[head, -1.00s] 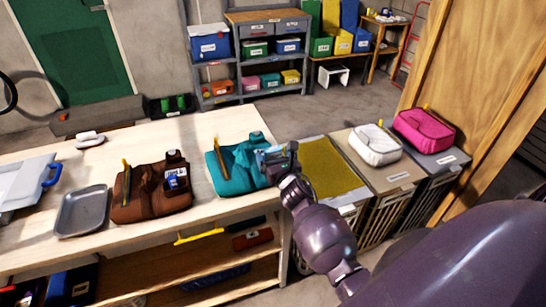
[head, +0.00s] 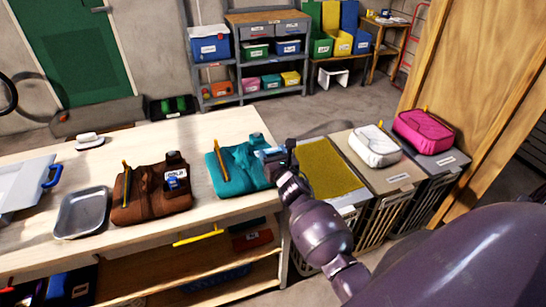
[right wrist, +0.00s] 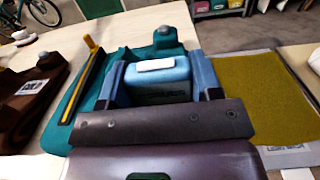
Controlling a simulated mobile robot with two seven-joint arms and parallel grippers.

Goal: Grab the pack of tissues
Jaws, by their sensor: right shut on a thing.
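The pack of tissues (right wrist: 157,82) is light blue with a white top and dark print. It sits at the right side of the teal bag (right wrist: 92,107), its lower part hidden. My right gripper (right wrist: 160,80) is shut on the pack, one blue finger on each side. In the head view the right gripper (head: 272,156) is at the right edge of the teal bag (head: 238,168), which lies on the wooden table; the pack is mostly hidden there. My left gripper is not in view.
A brown bag (head: 150,197), a grey tray (head: 82,212) and a white bin with a blue handle (head: 22,185) are on the table (head: 110,160). Lidded hampers stand to the right, under a mustard mat (head: 328,168), a white pouch (head: 375,147) and a pink pouch (head: 424,131).

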